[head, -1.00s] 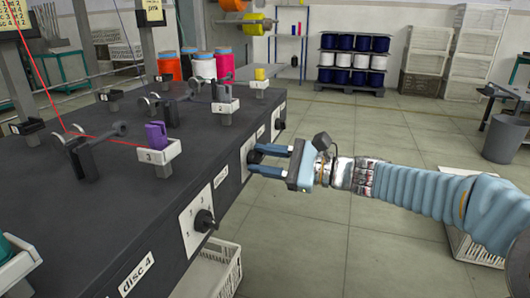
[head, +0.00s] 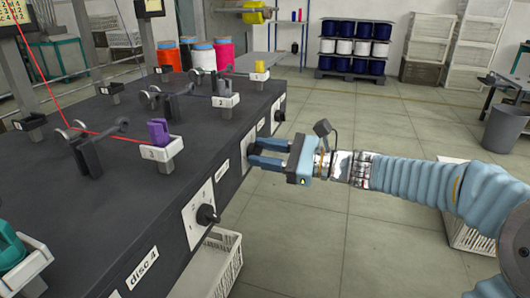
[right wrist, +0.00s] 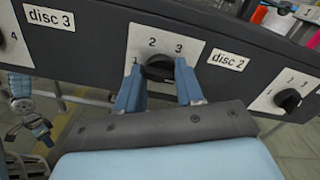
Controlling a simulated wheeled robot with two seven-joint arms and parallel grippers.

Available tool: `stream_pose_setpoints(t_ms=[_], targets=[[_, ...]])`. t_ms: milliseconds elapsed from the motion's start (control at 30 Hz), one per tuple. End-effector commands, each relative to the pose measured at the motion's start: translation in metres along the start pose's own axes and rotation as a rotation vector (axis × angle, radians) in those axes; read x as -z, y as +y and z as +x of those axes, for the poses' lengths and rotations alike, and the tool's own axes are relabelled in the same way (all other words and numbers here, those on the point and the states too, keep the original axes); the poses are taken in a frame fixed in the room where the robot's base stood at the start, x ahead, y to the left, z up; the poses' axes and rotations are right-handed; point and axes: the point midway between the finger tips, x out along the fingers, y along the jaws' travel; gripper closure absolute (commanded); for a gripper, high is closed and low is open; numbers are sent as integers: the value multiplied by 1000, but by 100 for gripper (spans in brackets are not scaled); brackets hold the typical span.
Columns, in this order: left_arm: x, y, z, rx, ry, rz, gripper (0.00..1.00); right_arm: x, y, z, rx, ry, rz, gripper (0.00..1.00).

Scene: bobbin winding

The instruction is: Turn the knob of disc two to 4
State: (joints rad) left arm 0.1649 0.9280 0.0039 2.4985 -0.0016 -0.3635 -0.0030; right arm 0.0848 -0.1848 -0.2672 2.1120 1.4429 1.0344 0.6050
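The disc two knob (right wrist: 160,68) is black, on a white plate (right wrist: 143,44) left of the "disc 2" label (right wrist: 228,60). The digits 2 and 3 show above it and 1 shows beside the left finger; 4 is not visible, and the knob's pointing direction is unclear. My right gripper (right wrist: 159,88) has one blue finger on each side of the knob, set apart and open around it; I cannot tell if they touch it. In the head view the right gripper (head: 268,153) reaches the table's side from the right. In the wrist view, blue and silver parts at the left edge look like my left arm.
The disc three knob (head: 207,215) is on the nearer plate, and another knob (right wrist: 288,99) is to the right in the wrist view. Purple (head: 158,131) and yellow (head: 261,66) pieces stand on the table. A white crate (head: 222,262) is below.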

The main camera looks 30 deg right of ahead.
Motion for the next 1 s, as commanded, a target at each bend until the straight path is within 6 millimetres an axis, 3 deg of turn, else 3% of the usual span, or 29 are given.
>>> stream_pose_setpoints(t_ms=[33,167,533,667,1000], targets=[[0,0,0,0,0,0,100,2,1,0,-1,2,3,57],[0,0,0,0,0,0,100,1,0,0,-1,2,2,39],[0,0,0,0,0,0,100,0,0,-8,2,0,-1,39],[0,0,0,0,0,0,100,0,0,-31,4,1,0,39],[0,-1,2,1,1,-1,100,1,0,-111,3,2,0,39]])
